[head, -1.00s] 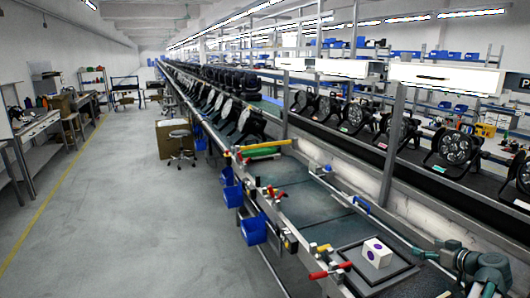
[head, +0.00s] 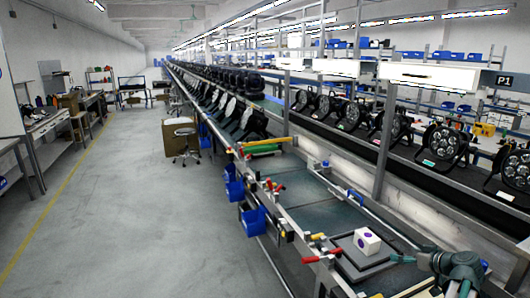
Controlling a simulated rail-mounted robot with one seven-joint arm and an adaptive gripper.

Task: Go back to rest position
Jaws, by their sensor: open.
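My gripper (head: 402,258) is at the lower right of the head view, at the end of my arm, with its teal fingers pointing left. It is open and looks empty. A white box with purple dots (head: 367,241) sits on a dark square plate (head: 350,263) on the bench. The fingers are to the right of the box and slightly lower in the picture. A small gap shows between them and the box.
The long bench (head: 318,212) runs into the distance, with red-handled clamps (head: 322,257) and blue bins (head: 252,222) along its left edge. A row of par cans (head: 444,145) stands on the belt behind. The aisle floor (head: 150,220) is clear.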

